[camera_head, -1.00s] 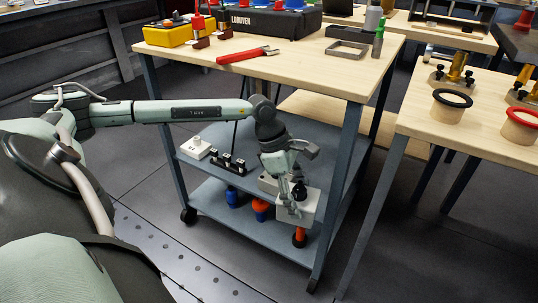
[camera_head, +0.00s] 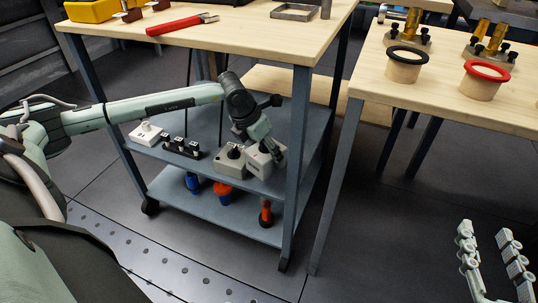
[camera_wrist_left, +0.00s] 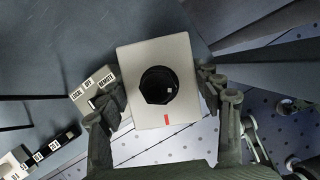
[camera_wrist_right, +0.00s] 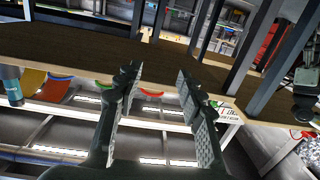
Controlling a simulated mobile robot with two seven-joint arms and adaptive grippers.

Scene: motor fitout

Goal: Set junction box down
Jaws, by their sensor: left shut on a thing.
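The junction box (camera_head: 258,165), a pale grey block, is at the right front of the cart's middle shelf (camera_head: 207,165). My left gripper (camera_head: 272,150) is shut on it, reaching down from above.
Left of the junction box stands a grey selector-switch box (camera_head: 230,162), then a black switch strip (camera_head: 182,148) and a white box (camera_head: 146,133). Blue (camera_head: 193,184) and orange (camera_head: 222,194) parts stand on the lower shelf. A cart leg (camera_head: 296,165) rises close to the right.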

